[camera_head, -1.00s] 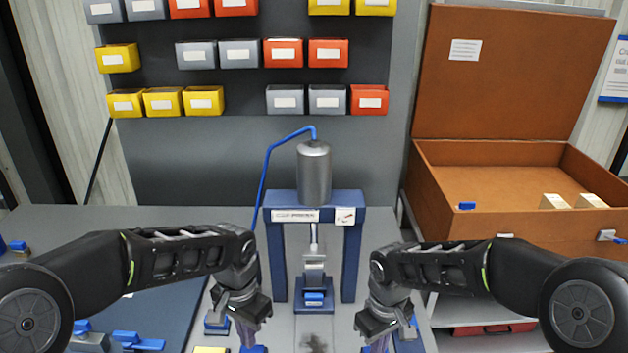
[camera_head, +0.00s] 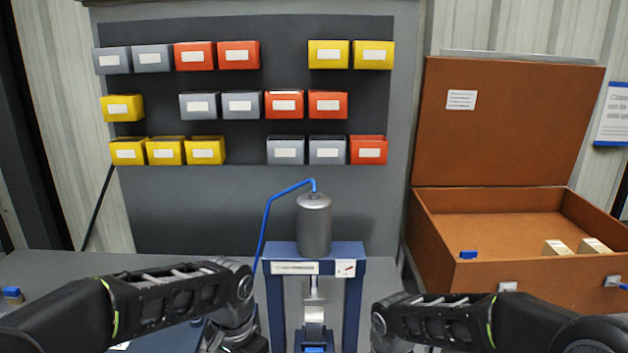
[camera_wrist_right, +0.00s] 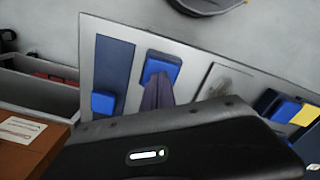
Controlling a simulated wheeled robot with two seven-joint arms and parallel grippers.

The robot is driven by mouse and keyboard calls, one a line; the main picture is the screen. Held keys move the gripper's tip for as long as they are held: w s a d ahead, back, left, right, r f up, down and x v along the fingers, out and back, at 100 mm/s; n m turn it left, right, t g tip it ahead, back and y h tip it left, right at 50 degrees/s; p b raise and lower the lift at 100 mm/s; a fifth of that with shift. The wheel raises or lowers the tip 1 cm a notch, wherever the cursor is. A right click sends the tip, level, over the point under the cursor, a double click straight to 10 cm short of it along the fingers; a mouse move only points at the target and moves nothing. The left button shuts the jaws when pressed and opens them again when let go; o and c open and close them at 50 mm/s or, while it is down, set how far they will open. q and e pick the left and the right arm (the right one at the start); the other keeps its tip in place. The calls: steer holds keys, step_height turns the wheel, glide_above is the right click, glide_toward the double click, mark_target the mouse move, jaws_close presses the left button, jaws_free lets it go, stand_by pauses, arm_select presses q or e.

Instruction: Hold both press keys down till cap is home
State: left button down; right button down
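The press (camera_head: 314,268) has a blue frame, a silver cylinder (camera_head: 314,226) and a ram. Below the ram is a silver block (camera_head: 314,318) with a blue part (camera_head: 314,349) at the bottom edge; I cannot make out the cap or its seating. In the right wrist view, my right gripper (camera_wrist_right: 158,88) has its fingers together, with tips at a blue key (camera_wrist_right: 163,65); contact is unclear. Another blue block (camera_wrist_right: 283,108) is at right. My left gripper (camera_head: 235,342) is cut off by the head view's bottom edge, its fingertips hidden.
An open brown case (camera_head: 520,272) stands at right with small pieces inside. Yellow, grey and red bins (camera_head: 286,104) hang on the back panel. A blue hose (camera_head: 264,225) runs from the cylinder. A further blue block (camera_wrist_right: 103,103) is left of the key. Grey table shows at left (camera_head: 60,268).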

step_height(320, 180, up, 8)
steer(key=shift+f, duration=0.25)
stand_by(0.5)
steer(key=shift+f, duration=0.1)
stand_by(1.1)
